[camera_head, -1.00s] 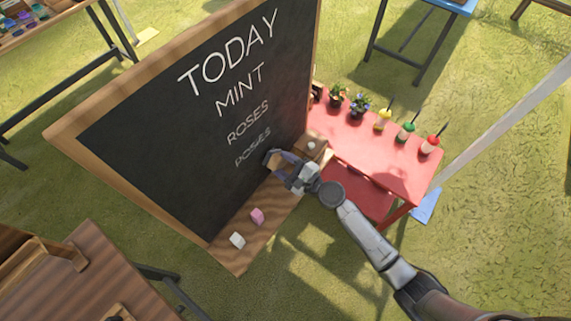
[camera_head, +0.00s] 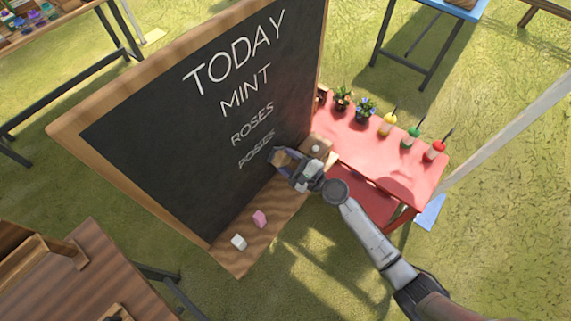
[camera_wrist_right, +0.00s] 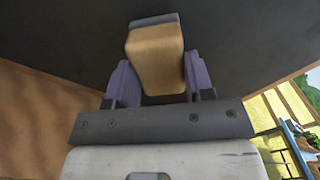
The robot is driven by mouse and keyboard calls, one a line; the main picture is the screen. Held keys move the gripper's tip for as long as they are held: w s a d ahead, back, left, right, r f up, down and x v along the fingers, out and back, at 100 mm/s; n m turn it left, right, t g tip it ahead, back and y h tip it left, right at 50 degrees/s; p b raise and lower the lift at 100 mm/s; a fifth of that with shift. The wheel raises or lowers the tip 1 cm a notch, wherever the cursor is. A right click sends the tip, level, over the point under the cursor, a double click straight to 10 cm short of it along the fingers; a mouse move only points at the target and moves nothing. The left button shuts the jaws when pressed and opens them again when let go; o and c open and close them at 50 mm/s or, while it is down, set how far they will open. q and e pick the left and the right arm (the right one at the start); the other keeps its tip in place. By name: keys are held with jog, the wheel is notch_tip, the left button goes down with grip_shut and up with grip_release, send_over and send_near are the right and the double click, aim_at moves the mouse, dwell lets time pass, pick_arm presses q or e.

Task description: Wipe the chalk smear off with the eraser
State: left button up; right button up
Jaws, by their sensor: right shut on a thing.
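The chalkboard (camera_head: 150,150) stands upright in a wooden frame and reads TODAY, MINT, ROSES and a fainter last line. That last line (camera_head: 256,149) looks greyed, with a smear over it. My right gripper (camera_head: 282,162) is at the lower right of the board, just below and right of the faint line. It is shut on the eraser (camera_wrist_right: 155,58), a wooden block with a dark pad, which also shows in the head view (camera_head: 280,158). The pad faces the board; I cannot tell whether it touches. My left gripper is not in view.
The board's wooden ledge (camera_head: 233,262) holds a pink chalk (camera_head: 260,219) and a white chalk (camera_head: 238,242). A wooden box (camera_head: 318,148) is at its right end. A red table (camera_head: 375,165) with plants and bottles stands right of the board.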

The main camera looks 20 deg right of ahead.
jog(key=shift+w+d+b, duration=0.4)
jog(key=shift+w+d, duration=0.3)
jog(key=shift+d, duration=0.3)
jog(key=shift+s+a, duration=0.1)
jog(key=shift+s+a+p, duration=0.35)
jog(key=shift+s+a, duration=0.15)
jog(key=shift+a, duration=0.35)
jog(key=shift+s+a+p, duration=0.35)
jog(key=shift+s+a, duration=0.1)
jog(key=shift+a, duration=0.4)
